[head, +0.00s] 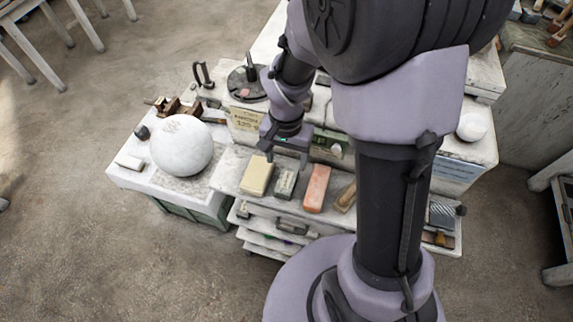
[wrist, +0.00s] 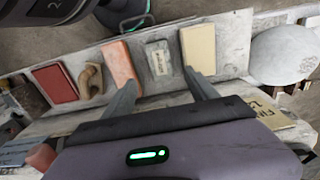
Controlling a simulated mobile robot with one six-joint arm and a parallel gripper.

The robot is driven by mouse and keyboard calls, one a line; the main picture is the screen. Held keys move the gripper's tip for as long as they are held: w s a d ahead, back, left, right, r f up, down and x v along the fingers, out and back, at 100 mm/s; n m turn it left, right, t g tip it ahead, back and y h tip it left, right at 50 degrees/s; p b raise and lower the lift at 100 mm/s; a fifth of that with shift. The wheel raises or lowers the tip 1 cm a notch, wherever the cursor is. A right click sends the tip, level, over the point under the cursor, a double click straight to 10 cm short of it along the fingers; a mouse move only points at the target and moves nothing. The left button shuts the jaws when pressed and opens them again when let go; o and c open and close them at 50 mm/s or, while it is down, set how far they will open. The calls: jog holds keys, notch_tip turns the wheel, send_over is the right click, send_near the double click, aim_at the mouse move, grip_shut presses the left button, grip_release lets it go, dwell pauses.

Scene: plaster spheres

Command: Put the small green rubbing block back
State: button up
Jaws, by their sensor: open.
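A small grey-green block (head: 285,183) with a pale top face lies on the light shelf (head: 232,168), between a cream block and an orange-red block. It also shows in the wrist view (wrist: 157,60), just beyond the fingertips. I take it for the green rubbing block; its green is faint. My gripper (head: 286,158) is open and empty, above the back side of the row. In the wrist view the two fingers (wrist: 160,80) stand apart, one on each side of the block's line, with nothing between them. I cannot tell the exact height of the fingertips over the shelf.
The cream block (head: 257,175) and orange-red block (head: 317,188) flank it closely. A brown wooden tool (head: 346,196) lies further right. A large white plaster sphere (head: 181,145) rests on the left bench. A cardboard sign (head: 246,120) stands behind the row.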

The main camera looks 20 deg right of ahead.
jog(key=s+a+r+n+t+y, duration=0.1)
jog(key=s+a+r+t, duration=0.1)
jog(key=s+r, duration=0.4)
jog(key=s+a+r+n+t+y, duration=0.1)
jog(key=s+r, duration=0.5)
jog(key=r, duration=0.9)
jog(key=a+t, duration=0.1)
jog(key=t, duration=0.1)
jog(key=shift+s+n+t, duration=0.4)
